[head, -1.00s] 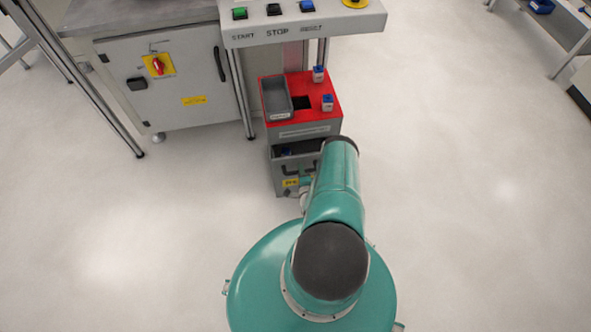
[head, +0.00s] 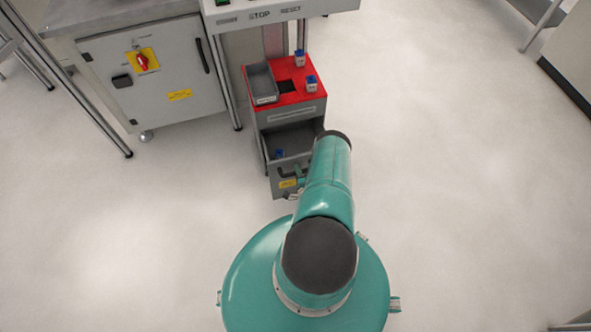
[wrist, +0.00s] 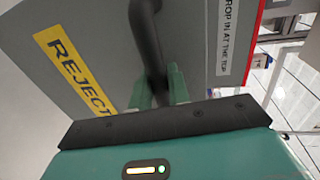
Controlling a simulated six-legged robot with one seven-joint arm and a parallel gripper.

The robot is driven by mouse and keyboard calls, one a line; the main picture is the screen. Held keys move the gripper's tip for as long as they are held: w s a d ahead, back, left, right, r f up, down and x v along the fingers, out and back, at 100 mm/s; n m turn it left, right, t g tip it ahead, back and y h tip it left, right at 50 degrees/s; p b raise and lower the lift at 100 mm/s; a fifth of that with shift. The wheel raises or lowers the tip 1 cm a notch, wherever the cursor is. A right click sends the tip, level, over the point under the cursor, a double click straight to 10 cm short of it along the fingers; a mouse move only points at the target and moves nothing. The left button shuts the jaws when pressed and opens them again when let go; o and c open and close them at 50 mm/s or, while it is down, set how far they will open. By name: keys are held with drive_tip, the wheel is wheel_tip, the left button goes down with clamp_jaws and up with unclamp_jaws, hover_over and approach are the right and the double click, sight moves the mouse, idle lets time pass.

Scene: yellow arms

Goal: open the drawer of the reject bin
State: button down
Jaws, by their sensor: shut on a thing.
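The reject bin (head: 291,115) is a grey cabinet with a red top, standing under the control panel. Its drawer (head: 284,184) is pulled out toward me, and its open inside shows with a small blue item (head: 280,153) in it. In the wrist view the drawer front (wrist: 100,50) carries a yellow REJECT label (wrist: 72,72) and a dark bar handle (wrist: 148,45). My gripper (wrist: 160,88) has its green fingers at the lower part of the handle and is shut on it. In the head view my arm hides part of the drawer's right side.
A grey tray (head: 262,83) and two small white containers with blue lids (head: 311,83) stand on the bin's red top. A control panel (head: 280,14) overhangs the bin. A grey cabinet (head: 150,75) stands at the left. The floor to the right is clear.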

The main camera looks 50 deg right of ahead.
drive_tip(key=shift+f+v, duration=0.15)
drive_tip(key=shift+v, duration=0.6)
drive_tip(key=shift+f+v, duration=0.15)
drive_tip(key=shift+v, duration=0.6)
drive_tip(key=shift+s+a, duration=0.1)
drive_tip(key=c, duration=1.4)
unclamp_jaws()
drive_tip(key=shift+s, duration=0.1)
drive_tip(key=v, duration=1.2)
